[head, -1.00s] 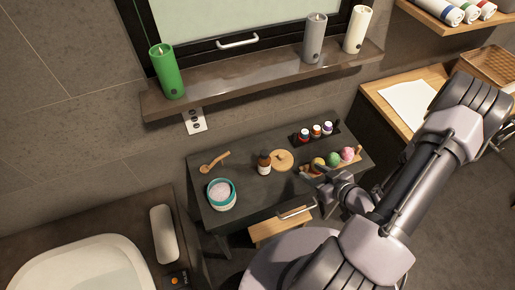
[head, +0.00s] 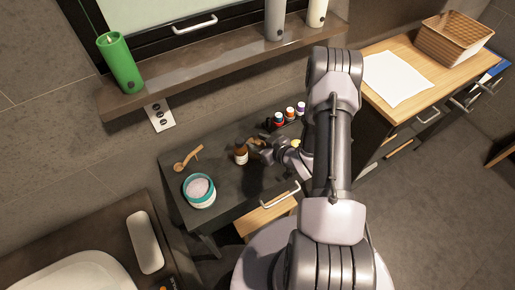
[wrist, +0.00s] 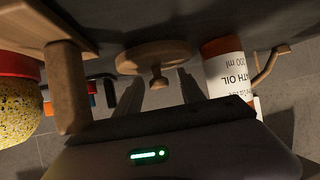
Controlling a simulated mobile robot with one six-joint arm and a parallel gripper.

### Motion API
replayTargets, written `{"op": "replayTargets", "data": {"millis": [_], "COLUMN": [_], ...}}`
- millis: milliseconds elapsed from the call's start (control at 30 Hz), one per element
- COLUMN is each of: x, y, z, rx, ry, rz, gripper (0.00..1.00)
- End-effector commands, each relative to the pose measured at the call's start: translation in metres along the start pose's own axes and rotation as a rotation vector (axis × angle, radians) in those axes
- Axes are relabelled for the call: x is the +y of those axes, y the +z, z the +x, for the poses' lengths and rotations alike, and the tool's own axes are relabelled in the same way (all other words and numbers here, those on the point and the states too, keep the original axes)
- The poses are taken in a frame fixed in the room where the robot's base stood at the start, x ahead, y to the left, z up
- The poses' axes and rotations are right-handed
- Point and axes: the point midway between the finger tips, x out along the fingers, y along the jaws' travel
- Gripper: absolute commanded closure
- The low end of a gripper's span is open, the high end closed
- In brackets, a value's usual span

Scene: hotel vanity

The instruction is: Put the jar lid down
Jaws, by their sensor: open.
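The jar lid is a round wooden disc with a small knob (wrist: 155,62). It rests on the dark table top beside the brown bath oil bottle (wrist: 228,72). The bottle also shows in the head view (head: 241,154), where my gripper (head: 261,148) mostly hides the lid. In the wrist view my gripper (wrist: 160,92) is open, one finger on each side of the knob's line, with a gap to each. The open teal jar (head: 199,192) with pale contents stands at the table's front left.
A wooden scoop (head: 187,160) lies behind the jar. Small bottles (head: 290,113) stand in a dark rack at the back right. A drawer (head: 268,214) is partly open in front.

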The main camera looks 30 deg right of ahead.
Motion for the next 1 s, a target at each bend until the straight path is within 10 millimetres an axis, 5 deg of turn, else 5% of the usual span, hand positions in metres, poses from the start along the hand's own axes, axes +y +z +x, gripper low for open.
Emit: {"op": "replayTargets", "data": {"millis": [167, 400, 767, 1000], "x": [0.0, 0.0, 0.001, 0.001], "y": [-0.001, -0.001, -0.004, -0.047], "z": [0.0, 0.0, -0.002, -0.025], "rx": [0.0, 0.0, 0.001, 0.002], "ry": [0.001, 0.001, 0.001, 0.002], "rz": [0.0, 0.0, -0.001, -0.003], "gripper": [0.53, 0.99, 1.0, 1.0]}}
